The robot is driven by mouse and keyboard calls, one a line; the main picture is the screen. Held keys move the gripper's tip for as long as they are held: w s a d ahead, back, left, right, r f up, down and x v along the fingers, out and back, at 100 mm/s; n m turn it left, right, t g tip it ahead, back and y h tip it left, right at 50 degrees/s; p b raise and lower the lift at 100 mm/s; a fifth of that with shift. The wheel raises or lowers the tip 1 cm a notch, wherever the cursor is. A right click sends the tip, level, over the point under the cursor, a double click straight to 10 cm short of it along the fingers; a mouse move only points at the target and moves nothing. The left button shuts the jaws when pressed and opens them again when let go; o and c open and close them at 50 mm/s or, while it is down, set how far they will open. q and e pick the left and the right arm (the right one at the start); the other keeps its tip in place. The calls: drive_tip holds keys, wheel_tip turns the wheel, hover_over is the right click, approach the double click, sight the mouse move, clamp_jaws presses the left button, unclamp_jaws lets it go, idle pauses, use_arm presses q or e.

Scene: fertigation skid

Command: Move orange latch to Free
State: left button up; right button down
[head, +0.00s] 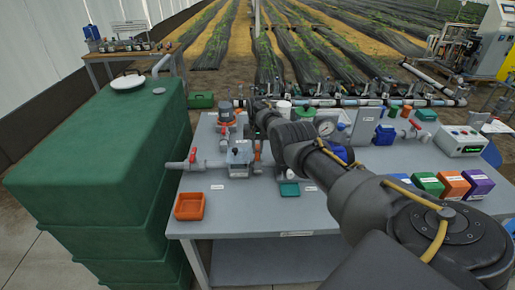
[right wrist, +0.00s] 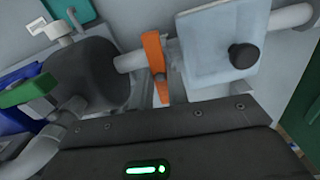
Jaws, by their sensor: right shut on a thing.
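The orange latch (right wrist: 154,55) stands on a pale pipe between a dark round body and a light grey box in the right wrist view. In the head view the latch (head: 257,151) is a small orange piece just right of the grey box on the bench. My right gripper (right wrist: 163,88) is shut on the lower end of the latch, which narrows between the fingers. In the head view my right arm reaches over the bench and hides part of the fittings around the latch. My left gripper is not in view. No "Free" marking is readable.
The grey box with a dark knob (right wrist: 243,56) is close beside the latch. An orange tray (head: 190,207) lies at the bench's front left. A large green tank (head: 100,150) stands left of the bench. Colored boxes (head: 453,186) line the right side. The bench's front middle is mostly clear.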

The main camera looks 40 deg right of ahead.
sight(258, 150)
drive_tip(key=shift+r+n, duration=0.1)
drive_tip(key=shift+n, duration=0.5)
drive_tip(key=c, duration=1.4)
unclamp_jaws()
drive_tip(key=shift+o, duration=0.2)
wheel_tip(258, 150, up, 6)
drive_tip(key=p, duration=0.2)
drive_tip(key=shift+f+p, duration=0.2)
drive_tip(key=shift+p, duration=0.1)
drive_tip(key=shift+r+b, duration=0.45)
drive_tip(key=shift+r, duration=2.1)
